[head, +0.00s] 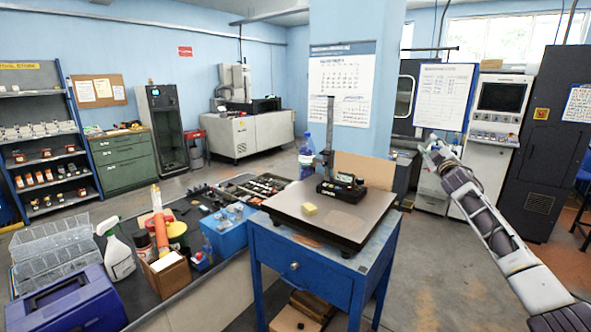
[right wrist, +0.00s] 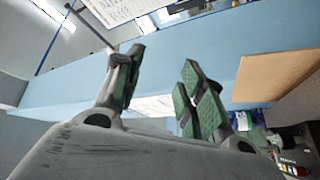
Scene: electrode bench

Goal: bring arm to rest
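My right arm comes in from the right edge in the head view and reaches up and inward. My right gripper (head: 432,148) is raised in the air to the right of the blue bench and its dark plate, clear of both. In the right wrist view its green-padded fingers (right wrist: 165,75) stand apart with nothing between them. Behind them I see blue wall and a tan board. My left arm and gripper are not in view.
A dark surface plate (head: 285,207) on a blue bench (head: 310,265) carries a yellow block (head: 309,209) and a black gauge stand (head: 329,150). A water bottle (head: 306,160) stands behind. The cluttered counter is at left. Open floor (head: 440,270) lies below my right arm.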

